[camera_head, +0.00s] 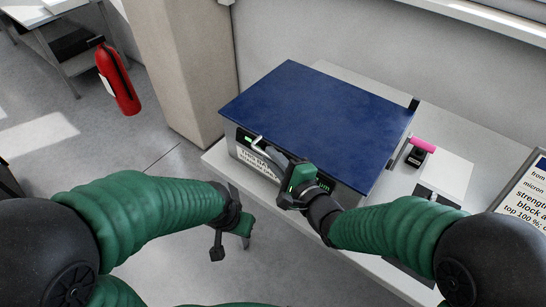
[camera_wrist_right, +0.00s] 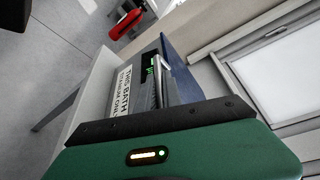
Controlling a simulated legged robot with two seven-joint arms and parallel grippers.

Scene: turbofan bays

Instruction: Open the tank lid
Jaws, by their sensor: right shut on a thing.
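The tank (camera_head: 245,155) is a pale box with a label on its front, standing on a light table. Its flat dark blue lid (camera_head: 318,115) lies over the top and looks closed. A silver handle (camera_head: 262,144) runs along the lid's front edge. My right gripper (camera_head: 288,172) is at this front edge, shut on the handle; the fingertips are partly hidden. In the right wrist view, the tank's label (camera_wrist_right: 127,92) and a strip of the blue lid (camera_wrist_right: 180,72) show beyond the gripper. My left gripper (camera_head: 229,240) hangs low in front of the table, away from the tank; its jaw gap is unclear.
A pink-topped black item (camera_head: 421,147) and a white pad (camera_head: 446,174) lie on the table (camera_head: 385,195) right of the tank. A printed sign (camera_head: 527,195) stands at the far right. A pillar (camera_head: 185,65) rises behind left. A red extinguisher (camera_head: 117,80) is farther left.

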